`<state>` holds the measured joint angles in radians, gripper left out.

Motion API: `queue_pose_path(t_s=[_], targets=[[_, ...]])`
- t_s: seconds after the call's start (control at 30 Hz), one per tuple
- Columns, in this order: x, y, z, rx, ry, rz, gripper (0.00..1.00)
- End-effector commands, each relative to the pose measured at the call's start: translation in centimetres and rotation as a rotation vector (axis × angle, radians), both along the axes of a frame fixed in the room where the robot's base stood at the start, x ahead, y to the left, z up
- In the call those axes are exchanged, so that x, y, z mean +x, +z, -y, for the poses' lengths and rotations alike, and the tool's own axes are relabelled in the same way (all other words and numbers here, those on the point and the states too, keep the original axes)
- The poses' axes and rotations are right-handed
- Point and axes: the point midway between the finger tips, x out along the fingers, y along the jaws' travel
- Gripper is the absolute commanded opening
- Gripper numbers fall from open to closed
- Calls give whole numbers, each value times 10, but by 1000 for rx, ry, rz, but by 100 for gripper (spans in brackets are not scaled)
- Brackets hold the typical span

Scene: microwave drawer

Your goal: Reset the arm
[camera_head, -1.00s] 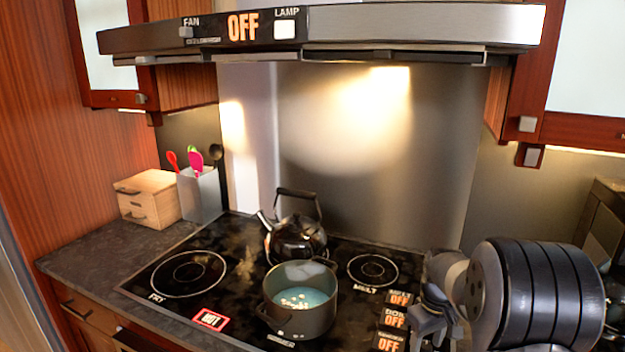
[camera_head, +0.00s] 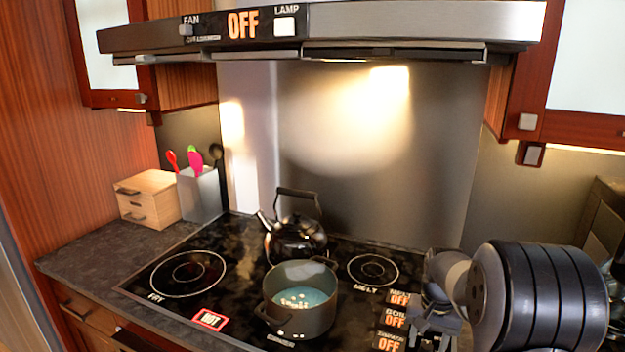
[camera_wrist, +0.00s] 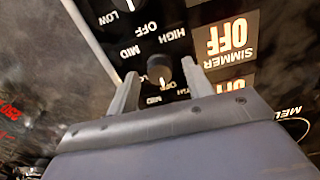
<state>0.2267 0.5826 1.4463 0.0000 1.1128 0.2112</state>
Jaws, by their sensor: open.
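My arm reaches in from the right in the head view, and my gripper (camera_head: 436,322) is over the right front of the stove by the OFF labels. In the wrist view my gripper (camera_wrist: 157,90) is open, its two grey fingers apart. A dark control knob (camera_wrist: 160,70) shows between and just beyond the fingertips. I cannot tell whether they touch it. A lit SIMMER OFF label (camera_wrist: 226,42) is beside the right finger. Nothing is held.
A dark pot (camera_head: 300,312) with blue liquid and pale bits stands on the front of the stovetop (camera_head: 220,262). A black kettle (camera_head: 296,240) stands behind it. A range hood (camera_head: 400,25) hangs above. A utensil holder (camera_head: 199,195) and wooden box (camera_head: 147,198) are at left.

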Motion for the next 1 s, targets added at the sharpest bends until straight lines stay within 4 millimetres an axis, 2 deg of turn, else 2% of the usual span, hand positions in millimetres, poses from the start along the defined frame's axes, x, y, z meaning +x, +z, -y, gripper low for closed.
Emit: queue_pose_path(t_s=[0.33, 0.8, 1.0], targets=[[0, 0, 0, 0, -172, 1, 48], [0, 1, 0, 0, -186, 2, 48], [-2, 10, -3, -4, -172, 26, 48]])
